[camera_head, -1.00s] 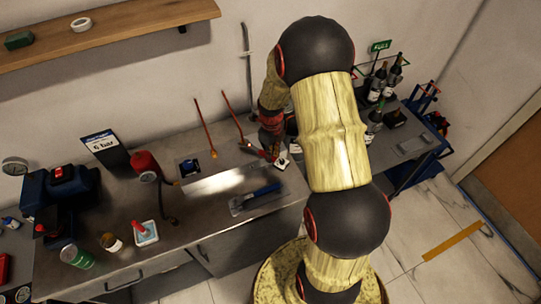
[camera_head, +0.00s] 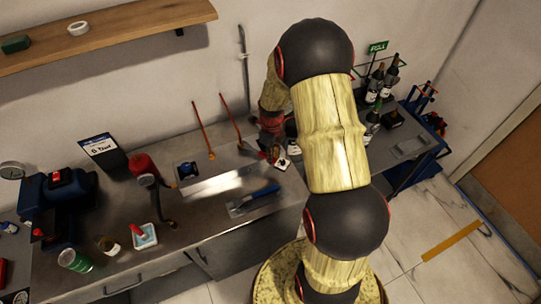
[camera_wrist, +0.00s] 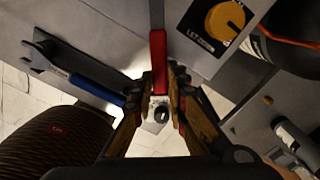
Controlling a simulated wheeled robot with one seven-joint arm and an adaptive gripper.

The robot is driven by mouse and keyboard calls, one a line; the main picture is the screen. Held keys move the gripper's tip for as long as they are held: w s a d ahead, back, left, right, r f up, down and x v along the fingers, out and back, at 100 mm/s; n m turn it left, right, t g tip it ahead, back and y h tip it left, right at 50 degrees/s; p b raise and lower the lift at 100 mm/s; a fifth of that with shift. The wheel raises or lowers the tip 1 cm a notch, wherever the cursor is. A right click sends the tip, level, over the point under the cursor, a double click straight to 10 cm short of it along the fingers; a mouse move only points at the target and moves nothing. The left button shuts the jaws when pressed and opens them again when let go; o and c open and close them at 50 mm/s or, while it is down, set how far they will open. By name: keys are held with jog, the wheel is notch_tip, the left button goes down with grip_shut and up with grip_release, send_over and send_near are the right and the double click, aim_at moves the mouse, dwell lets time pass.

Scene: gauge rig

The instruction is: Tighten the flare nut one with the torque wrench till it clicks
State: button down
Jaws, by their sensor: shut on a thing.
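My gripper (camera_wrist: 173,88) is shut on a red bar (camera_wrist: 158,55) in the wrist view. Whether this bar is a tool handle or a fixed lever, I cannot tell. In the head view my gripper is partly hidden behind my arm, low over the back of the bench. A blue-handled, open-jawed tool (camera_head: 254,198) lies on the bench in front of it; it also shows at the left of the wrist view (camera_wrist: 80,78). I cannot tell whether it is the torque wrench. Flare nut one cannot be made out. Two thin red rods (camera_head: 203,131) lean up behind the bench.
A small pale block with a black knob (camera_wrist: 161,114) lies just beyond my fingertips. A yellow knob (camera_wrist: 225,20) on a labelled panel is close by on the right.

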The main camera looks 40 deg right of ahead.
aim_at(282, 161)
jog(key=shift+s+d, duration=0.25)
jog(key=shift+s, duration=0.45)
jog(key=shift+s+d, duration=0.3)
jog(key=shift+s, duration=0.35)
jog(key=shift+s+d, duration=0.25)
jog(key=shift+s, duration=0.45)
jog(key=shift+r+p, duration=0.2)
jog(key=shift+p, duration=0.1)
jog(key=shift+r+p, duration=1.4)
jog(key=shift+r, duration=0.7)
jog(key=shift+a, duration=0.1)
